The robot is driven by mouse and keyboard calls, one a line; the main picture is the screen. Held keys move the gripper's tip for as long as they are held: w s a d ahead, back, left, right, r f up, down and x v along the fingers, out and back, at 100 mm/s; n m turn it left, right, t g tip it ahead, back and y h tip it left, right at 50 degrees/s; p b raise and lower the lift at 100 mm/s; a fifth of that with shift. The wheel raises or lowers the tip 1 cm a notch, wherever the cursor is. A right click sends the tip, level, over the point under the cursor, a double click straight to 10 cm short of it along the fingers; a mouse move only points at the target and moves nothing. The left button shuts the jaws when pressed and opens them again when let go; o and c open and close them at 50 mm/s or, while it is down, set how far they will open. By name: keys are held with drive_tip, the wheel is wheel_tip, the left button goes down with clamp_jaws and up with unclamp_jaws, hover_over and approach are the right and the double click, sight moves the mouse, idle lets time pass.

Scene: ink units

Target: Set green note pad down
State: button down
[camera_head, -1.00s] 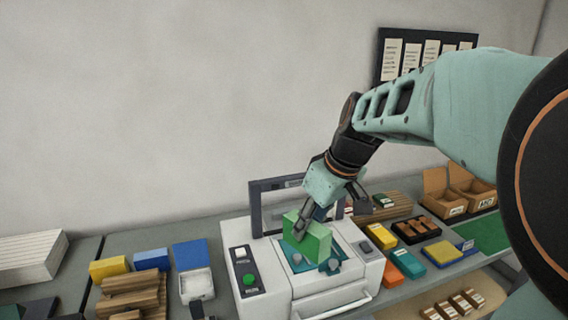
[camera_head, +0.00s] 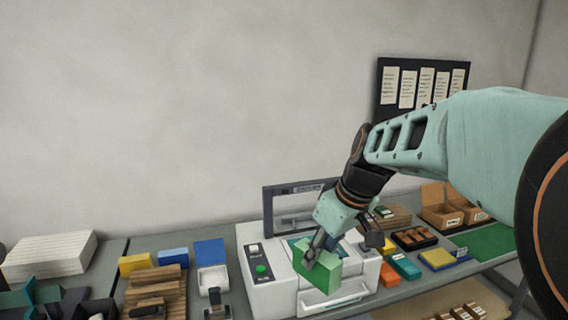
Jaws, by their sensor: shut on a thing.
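The green note pad (camera_head: 317,270) is a thick bright green block. My gripper (camera_head: 318,250) is shut on it from above, with a dark finger on its near face. The pad is in front of the white machine (camera_head: 262,288) in the view, over the front part of its top. I cannot tell whether the pad touches the machine. It hides part of the machine's teal bed.
The machine's dark frame (camera_head: 268,212) stands raised behind the pad. Orange (camera_head: 388,276) and teal (camera_head: 405,267) blocks lie to its right, with a yellow block (camera_head: 440,257) beyond. A green mat (camera_head: 485,241) lies clear at right.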

drive_tip(key=s+d+f+m+h, duration=0.1)
drive_tip(key=d+f+m, duration=0.2)
drive_tip(key=f, duration=0.7)
drive_tip(key=s+d+f+m+t+h, duration=0.1)
drive_tip(key=f+m, duration=0.4)
drive_tip(key=f, duration=0.6)
drive_tip(key=shift+s+d+f+h, duration=0.15)
drive_tip(key=shift+s+d+h, duration=0.25)
drive_tip(key=shift+s+d, duration=0.45)
